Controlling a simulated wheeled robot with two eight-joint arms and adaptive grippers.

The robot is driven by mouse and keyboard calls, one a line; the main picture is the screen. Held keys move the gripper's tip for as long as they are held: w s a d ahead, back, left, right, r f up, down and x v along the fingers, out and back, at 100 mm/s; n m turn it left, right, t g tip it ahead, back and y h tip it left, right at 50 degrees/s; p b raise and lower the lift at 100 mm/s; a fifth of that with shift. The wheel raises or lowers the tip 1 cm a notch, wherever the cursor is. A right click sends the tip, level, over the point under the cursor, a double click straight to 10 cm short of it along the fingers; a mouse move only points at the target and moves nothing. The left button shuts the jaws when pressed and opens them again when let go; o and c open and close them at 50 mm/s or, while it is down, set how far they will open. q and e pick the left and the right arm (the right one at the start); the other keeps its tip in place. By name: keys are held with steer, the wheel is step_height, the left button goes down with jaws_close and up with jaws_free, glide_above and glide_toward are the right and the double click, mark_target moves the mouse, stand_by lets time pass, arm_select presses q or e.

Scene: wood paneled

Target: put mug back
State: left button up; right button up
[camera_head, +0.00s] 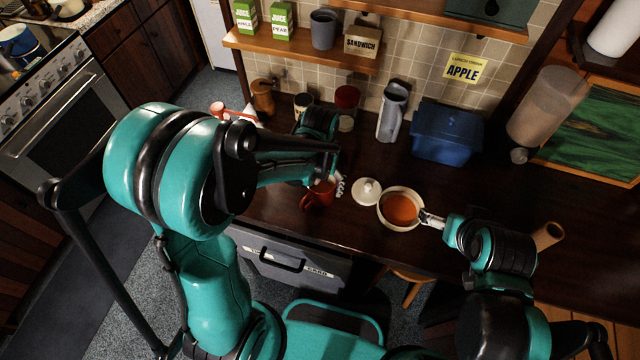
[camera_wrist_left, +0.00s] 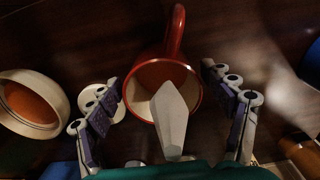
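The red mug (camera_head: 317,194) with a pale inside stands on the dark counter. In the left wrist view the mug (camera_wrist_left: 137,80) is seen from above, its handle pointing to the top. My left gripper (camera_head: 334,182) is at the mug. In that view its fingers (camera_wrist_left: 165,88) are spread on either side of the mug; I cannot tell whether they touch it. A pale pointed piece covers part of the mug's opening. My right gripper (camera_head: 431,219) is at the right rim of a white bowl (camera_head: 384,217) of orange soup; whether it grips the rim is unclear.
A white lid (camera_head: 367,191) lies between mug and bowl. A grey pitcher (camera_head: 392,112), a blue bin (camera_head: 447,133) and a brown tube (camera_head: 547,236) stand or lie around. The shelf (camera_head: 300,48) above holds juice boxes, a grey cup (camera_head: 324,29) and a sandwich box (camera_head: 362,42).

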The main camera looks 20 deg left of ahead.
arm_select(q)
steer(key=shift+r, duration=0.15)
steer(key=shift+r, duration=0.3)
step_height(320, 180, up, 11)
steer(key=p, duration=0.3)
steer(key=s+a+r+t, duration=0.4)
steer(key=s+t, duration=0.3)
steer(key=s, duration=0.2)
steer(key=shift+a+r, duration=0.3)
steer(key=shift+r, duration=0.4)
step_height(320, 180, down, 13)
steer(key=b, duration=1.2)
steer(key=shift+b, duration=0.4)
